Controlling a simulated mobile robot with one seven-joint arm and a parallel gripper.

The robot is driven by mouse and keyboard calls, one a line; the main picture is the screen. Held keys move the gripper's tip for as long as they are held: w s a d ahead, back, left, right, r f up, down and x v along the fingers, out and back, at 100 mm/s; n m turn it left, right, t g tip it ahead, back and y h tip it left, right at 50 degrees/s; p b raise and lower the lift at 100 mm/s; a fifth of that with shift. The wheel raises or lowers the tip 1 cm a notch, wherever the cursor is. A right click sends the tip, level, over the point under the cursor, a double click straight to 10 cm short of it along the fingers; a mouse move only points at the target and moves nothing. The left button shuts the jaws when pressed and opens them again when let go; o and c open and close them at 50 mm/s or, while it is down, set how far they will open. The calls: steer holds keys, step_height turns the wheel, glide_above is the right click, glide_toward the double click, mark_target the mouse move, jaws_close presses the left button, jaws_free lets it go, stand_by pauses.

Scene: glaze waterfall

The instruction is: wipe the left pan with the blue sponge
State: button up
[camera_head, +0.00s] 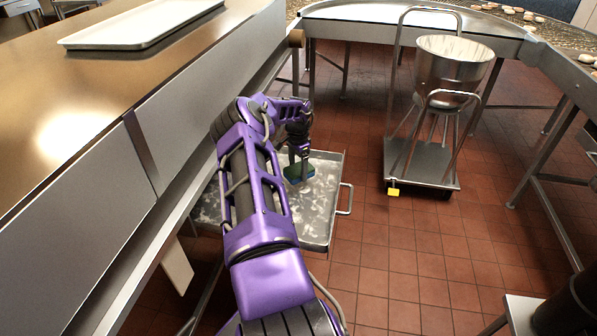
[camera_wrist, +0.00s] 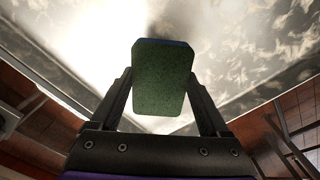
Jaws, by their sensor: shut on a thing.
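My gripper (camera_head: 300,163) is shut on the blue sponge (camera_head: 299,175), over the left pan (camera_head: 318,205) in the head view. The sponge has a green face, which fills the space between the two fingers in the wrist view (camera_wrist: 163,80). The pan is a wide metal tray with low walls and a handle at its right side. Its floor has pale, patchy smears, also seen in the wrist view around the sponge. The sponge is at or just above the pan floor; I cannot tell if it touches. My arm hides part of the pan.
A long metal counter (camera_head: 75,150) runs along the left, with a pale tray (camera_head: 140,25) on top. A wheeled cart (camera_head: 422,165) with a large metal bowl (camera_head: 455,62) stands right of the pan. Red tiled floor (camera_head: 400,255) is open between them.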

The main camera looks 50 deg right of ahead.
steer(key=shift+r+p, duration=0.7)
steer(key=shift+r, duration=1.25)
